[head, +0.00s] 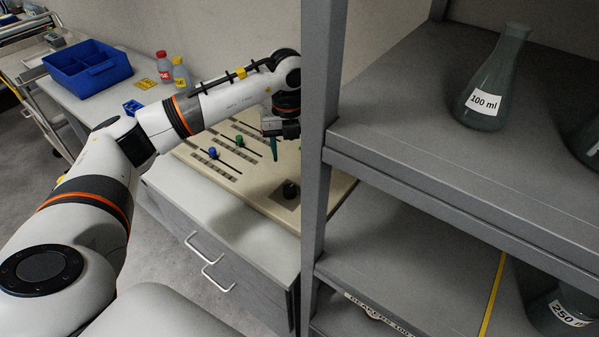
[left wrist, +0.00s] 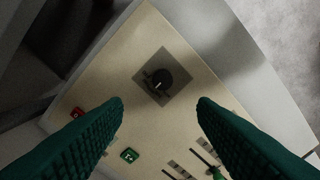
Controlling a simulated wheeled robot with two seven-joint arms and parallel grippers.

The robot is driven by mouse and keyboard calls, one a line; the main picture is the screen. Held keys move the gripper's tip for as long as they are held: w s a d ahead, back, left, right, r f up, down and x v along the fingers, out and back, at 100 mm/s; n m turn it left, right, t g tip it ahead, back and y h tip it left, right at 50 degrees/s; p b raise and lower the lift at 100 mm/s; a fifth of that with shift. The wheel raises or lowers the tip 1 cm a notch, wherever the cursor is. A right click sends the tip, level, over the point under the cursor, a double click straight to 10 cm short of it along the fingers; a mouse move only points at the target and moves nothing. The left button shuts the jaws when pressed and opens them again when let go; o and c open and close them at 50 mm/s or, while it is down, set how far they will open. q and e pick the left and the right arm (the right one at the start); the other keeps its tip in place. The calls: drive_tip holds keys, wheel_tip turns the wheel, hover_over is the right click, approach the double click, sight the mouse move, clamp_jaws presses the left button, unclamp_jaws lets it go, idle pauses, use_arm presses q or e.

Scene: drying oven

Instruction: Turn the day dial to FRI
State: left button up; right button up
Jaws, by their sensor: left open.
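The day dial, a round black knob (head: 290,190) on a dark square plate, is on the beige control panel (head: 262,191). In the left wrist view the dial (left wrist: 160,80) shows between and beyond my fingers, with a light mark on its lower left part; its day labels are too small to read. My left gripper (head: 273,146) is open and empty, above the panel and apart from the dial. Its two green fingers (left wrist: 160,104) show in the left wrist view, one on each side. My right gripper is not in view.
Sliders with blue (head: 215,153) and green (head: 239,141) knobs are on the panel. A red button (left wrist: 78,113) and a green button (left wrist: 129,155) are near the fingers. A grey shelf post (head: 318,120) stands right of the panel, with a flask (head: 490,85) on the shelf.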

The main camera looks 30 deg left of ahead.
sight(289, 188)
use_arm(q)
drive_tip(key=f, duration=0.1)
drive_tip(key=s+f+p, duration=0.1)
drive_tip(key=f, duration=0.1)
drive_tip(key=shift+s+f, duration=0.15)
drive_tip(key=shift+f, duration=0.15)
drive_tip(key=f, duration=0.1)
drive_tip(key=f+p, duration=0.1)
drive_tip(key=f, duration=0.1)
drive_tip(key=shift+w+f, duration=0.2)
drive_tip(key=shift+f, duration=0.05)
wheel_tip(289, 188, down, 4)
drive_tip(key=shift+r+p, duration=0.25)
drive_tip(key=shift+p, duration=0.15)
drive_tip(key=shift+f, duration=0.4)
drive_tip(key=shift+w, duration=0.1)
drive_tip(key=shift+c, duration=0.2)
drive_tip(key=c, duration=0.9)
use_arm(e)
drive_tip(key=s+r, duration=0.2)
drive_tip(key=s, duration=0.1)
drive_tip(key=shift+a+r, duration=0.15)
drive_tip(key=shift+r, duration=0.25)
